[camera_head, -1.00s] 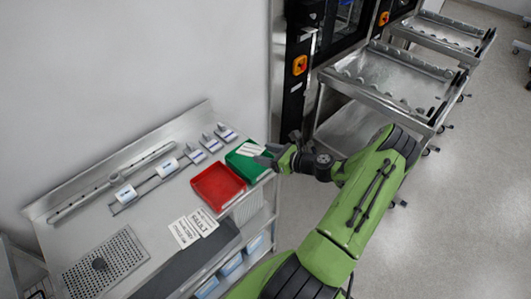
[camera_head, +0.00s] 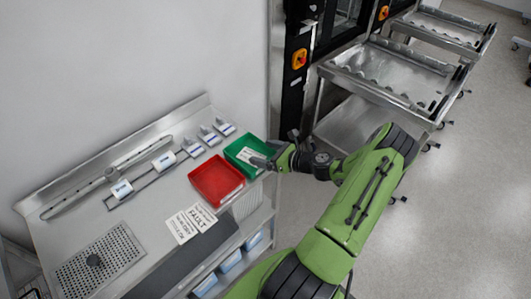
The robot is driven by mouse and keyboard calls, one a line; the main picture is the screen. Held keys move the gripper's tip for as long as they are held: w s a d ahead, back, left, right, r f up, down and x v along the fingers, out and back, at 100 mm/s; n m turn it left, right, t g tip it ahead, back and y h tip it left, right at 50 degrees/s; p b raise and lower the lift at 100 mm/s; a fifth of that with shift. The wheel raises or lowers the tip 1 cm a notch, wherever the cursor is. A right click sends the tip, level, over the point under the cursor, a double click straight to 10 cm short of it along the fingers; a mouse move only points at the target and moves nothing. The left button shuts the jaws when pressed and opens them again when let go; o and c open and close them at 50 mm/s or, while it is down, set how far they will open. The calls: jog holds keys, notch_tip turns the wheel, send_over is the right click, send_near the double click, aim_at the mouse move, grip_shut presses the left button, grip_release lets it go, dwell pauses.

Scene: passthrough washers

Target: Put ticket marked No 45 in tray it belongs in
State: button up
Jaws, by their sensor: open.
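A white ticket (camera_head: 246,154) lies in the green tray (camera_head: 231,149) at the right end of the steel bench; its number is too small to read. My gripper (camera_head: 261,162) is open at the right side of the green tray, with its fingertips close to the ticket. I cannot tell whether they touch it. The red tray (camera_head: 209,187) stands beside the green one and looks empty. Two printed white cards lie in front of the red tray: one reads "FAULT" (camera_head: 200,217), and the other (camera_head: 181,226) is too small to read surely.
The steel bench (camera_head: 150,205) has a perforated drain plate (camera_head: 90,265) at the left and several small white-and-blue items along its back. A steel trolley (camera_head: 385,75) and a dark machine (camera_head: 298,85) stand to the right. Blue bins (camera_head: 231,260) sit below.

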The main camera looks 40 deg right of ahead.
jog(key=v, duration=1.5)
jog(key=shift+s, duration=0.35)
jog(key=shift+d+r, duration=0.1)
